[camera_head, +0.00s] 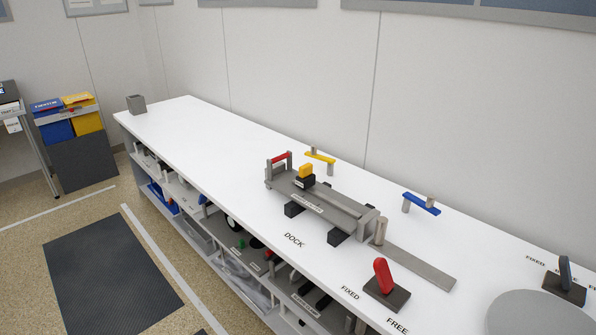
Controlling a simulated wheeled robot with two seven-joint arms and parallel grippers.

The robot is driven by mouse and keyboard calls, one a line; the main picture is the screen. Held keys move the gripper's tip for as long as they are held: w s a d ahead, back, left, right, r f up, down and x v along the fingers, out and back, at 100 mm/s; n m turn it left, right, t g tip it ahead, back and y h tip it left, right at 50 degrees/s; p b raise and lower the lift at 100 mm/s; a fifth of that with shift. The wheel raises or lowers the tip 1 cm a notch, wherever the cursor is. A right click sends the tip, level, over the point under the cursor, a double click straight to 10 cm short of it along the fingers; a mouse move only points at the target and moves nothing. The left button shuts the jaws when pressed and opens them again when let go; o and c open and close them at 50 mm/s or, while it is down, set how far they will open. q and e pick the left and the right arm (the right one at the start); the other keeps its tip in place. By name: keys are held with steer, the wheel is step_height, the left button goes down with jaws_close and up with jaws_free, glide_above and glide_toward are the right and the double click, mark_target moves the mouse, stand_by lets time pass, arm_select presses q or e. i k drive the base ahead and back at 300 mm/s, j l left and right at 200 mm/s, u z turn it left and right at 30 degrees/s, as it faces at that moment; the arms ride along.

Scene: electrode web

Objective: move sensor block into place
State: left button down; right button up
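A small dark block with a yellow top (305,175) sits on a grey metal fixture (335,207) on the white bench; it may be the sensor block, but I cannot read its label. The fixture has a red-topped bar (281,157) at its far left end and an upright end plate at its right end. The word DOCK is printed on the bench in front of it. A flat grey rail (420,268) extends from the fixture's right end. Neither of my grippers is in view.
A red lever on a dark base (383,280) stands near the front edge by FIXED and FREE labels. Yellow (320,157) and blue (422,205) bars stand behind. A dark lever (565,275) and grey disc (540,315) are at right. The bench's left part is mostly clear.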

mark_target(305, 180)
steer(key=i+j+z, duration=0.15)
steer(key=i+j, duration=0.15)
steer(key=i+j+z, duration=0.15)
steer(key=i+j, duration=0.15)
steer(key=i+j+z, duration=0.15)
steer(key=j, duration=0.3)
steer(key=i+j+z, duration=0.15)
steer(key=i+j, duration=0.2)
steer(key=i+j+z, duration=0.1)
steer(key=i+j, duration=0.15)
steer(key=j, duration=0.25)
